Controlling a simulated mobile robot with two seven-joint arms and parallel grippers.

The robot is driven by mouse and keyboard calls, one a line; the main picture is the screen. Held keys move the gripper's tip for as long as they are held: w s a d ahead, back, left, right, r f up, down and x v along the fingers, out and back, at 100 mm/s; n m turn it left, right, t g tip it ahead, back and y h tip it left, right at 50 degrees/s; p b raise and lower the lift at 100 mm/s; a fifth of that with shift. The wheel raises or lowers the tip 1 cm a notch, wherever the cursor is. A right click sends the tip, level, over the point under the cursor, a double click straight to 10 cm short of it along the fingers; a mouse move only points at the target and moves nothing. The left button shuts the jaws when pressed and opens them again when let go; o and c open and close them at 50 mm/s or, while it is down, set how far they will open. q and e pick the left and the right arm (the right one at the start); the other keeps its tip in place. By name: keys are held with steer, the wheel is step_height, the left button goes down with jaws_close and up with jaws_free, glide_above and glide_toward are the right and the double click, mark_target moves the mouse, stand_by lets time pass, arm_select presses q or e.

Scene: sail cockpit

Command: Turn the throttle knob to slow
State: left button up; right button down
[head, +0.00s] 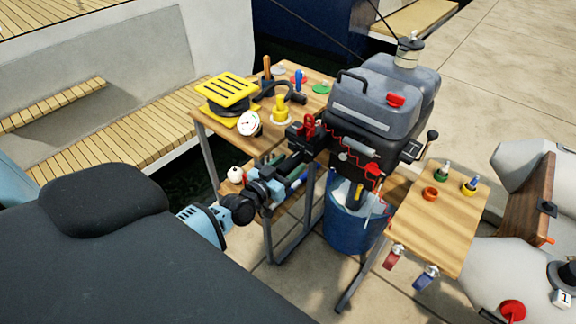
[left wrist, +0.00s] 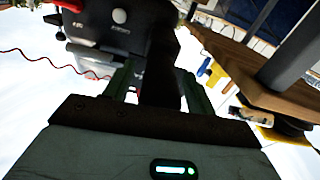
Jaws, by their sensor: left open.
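The grey and black outboard motor (head: 375,110) stands in the middle of the head view. A small pale round knob (head: 343,156) is on its front, also seen in the left wrist view (left wrist: 119,16); the lettering below it is too small to read. A black bar, apparently the motor's tiller handle (left wrist: 163,60), reaches down between the fingers of my left gripper (left wrist: 155,85). In the head view my left gripper (head: 291,169) is at the motor's left front, with its green fingers open. I cannot tell whether they touch the bar. The throttle marking is not readable.
A wooden table (head: 205,118) with a yellow-topped reel (head: 228,92) is behind and left of the gripper. A blue bucket (head: 350,222) stands below the motor. A red coiled cord (head: 372,178) hangs at its front. A small wooden table (head: 440,225) is at the right.

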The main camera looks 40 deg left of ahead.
arm_select(q)
steer(key=c, duration=0.8)
steer(key=shift+c, duration=1)
arm_select(e)
steer(key=shift+w+r, duration=0.15)
steer(key=shift+w, duration=0.3)
arm_select(q)
steer(key=n, duration=0.2)
steer(key=shift+n, duration=0.4)
steer(key=n+b, duration=0.1)
steer(key=n, duration=0.2)
steer(key=shift+n, duration=1.1)
arm_select(e)
steer(key=shift+s+a+f, duration=0.1)
steer(key=shift+s+f, duration=0.65)
steer(key=shift+f, duration=0.15)
steer(key=shift+w, duration=0.15)
steer(key=shift+w+r, duration=0.1)
steer(key=shift+w, duration=0.1)
